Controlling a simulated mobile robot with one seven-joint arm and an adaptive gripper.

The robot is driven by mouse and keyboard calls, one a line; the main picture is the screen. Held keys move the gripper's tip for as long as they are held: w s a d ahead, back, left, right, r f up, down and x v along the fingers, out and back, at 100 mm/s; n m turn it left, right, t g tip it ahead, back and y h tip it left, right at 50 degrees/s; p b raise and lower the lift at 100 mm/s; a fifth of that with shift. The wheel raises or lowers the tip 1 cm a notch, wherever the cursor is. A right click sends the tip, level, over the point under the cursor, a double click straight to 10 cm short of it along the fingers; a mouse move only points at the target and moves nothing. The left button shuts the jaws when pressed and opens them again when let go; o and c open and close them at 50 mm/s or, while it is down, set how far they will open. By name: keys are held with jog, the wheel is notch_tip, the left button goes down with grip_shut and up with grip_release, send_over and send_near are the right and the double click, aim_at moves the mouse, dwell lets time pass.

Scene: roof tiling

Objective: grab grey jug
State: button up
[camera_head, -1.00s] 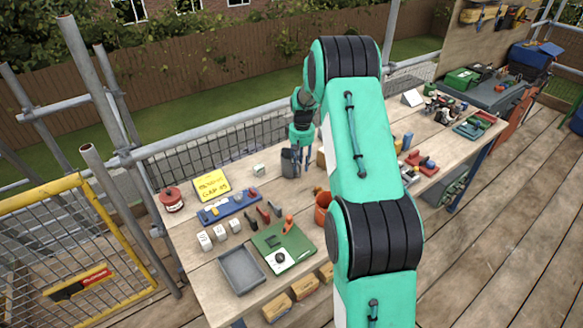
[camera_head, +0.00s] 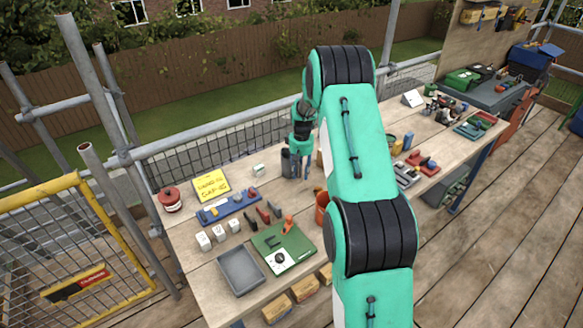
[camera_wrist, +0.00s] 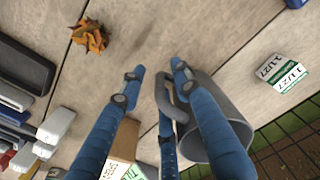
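The grey jug (camera_head: 290,164) stands on the wooden workbench (camera_head: 184,238), near its back edge. In the wrist view the jug (camera_wrist: 229,98) is right of centre, its handle towards the left. I cannot tell whether any finger touches the jug. In the head view my gripper (camera_head: 301,165) is low beside the jug.
An orange-brown crumpled piece (camera_wrist: 90,36) lies left of the fingertips. A cardboard box (camera_wrist: 119,147) is close below the fingers. White labelled blocks (camera_wrist: 281,72) lie to the right. An orange pot (camera_head: 321,207) is partly behind my arm. Mesh fencing borders the bench's back edge.

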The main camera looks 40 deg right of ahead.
grip_shut()
jog(key=shift+r, duration=0.35)
dwell(0.3)
jog(key=shift+r+p, duration=1)
jog(key=shift+r, duration=3.6)
jog(key=shift+r, duration=0.1)
